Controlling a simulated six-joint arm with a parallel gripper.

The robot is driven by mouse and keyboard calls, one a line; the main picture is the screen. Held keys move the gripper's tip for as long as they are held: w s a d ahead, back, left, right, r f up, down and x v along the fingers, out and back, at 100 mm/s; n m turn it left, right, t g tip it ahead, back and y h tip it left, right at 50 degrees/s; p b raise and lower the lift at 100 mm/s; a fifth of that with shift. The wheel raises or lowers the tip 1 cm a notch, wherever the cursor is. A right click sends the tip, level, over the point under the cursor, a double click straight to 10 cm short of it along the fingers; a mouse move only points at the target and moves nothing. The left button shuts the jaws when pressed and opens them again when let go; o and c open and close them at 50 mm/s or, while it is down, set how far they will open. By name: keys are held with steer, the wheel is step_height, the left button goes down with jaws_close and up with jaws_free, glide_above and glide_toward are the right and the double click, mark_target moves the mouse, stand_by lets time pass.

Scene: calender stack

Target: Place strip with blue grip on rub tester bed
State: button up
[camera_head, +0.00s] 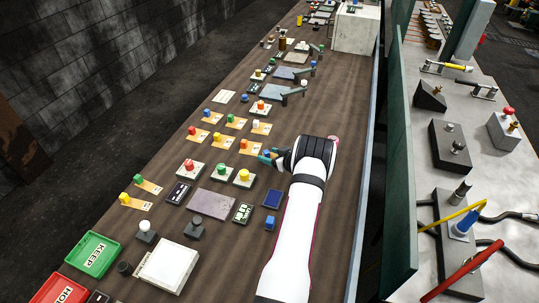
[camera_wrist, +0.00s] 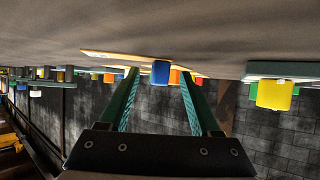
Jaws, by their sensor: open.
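My gripper (camera_head: 265,157) reaches left over the wooden bench, low near the tan strips. In the wrist view its two teal fingers (camera_wrist: 160,85) are open. A blue grip (camera_wrist: 160,72) shows between the fingertips, with a gap on each side. It stands on a tan strip (camera_wrist: 110,54) lying on the bench; my gripper partly covers this spot in the head view. Another tan strip with a blue grip (camera_head: 206,112) lies farther left. Grey flat plates with lever arms (camera_head: 268,91) stand farther up the bench; I cannot tell which is the rub tester bed.
Strips with green (camera_head: 230,118), white (camera_head: 256,124), yellow (camera_head: 217,136) and red (camera_head: 191,130) grips lie nearby. Button boxes (camera_head: 244,177) stand just nearer. Green (camera_head: 92,255) and red bins are at the near left. A dark green panel (camera_head: 400,170) borders the right side.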

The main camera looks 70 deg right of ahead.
jaws_close()
stand_by(0.4)
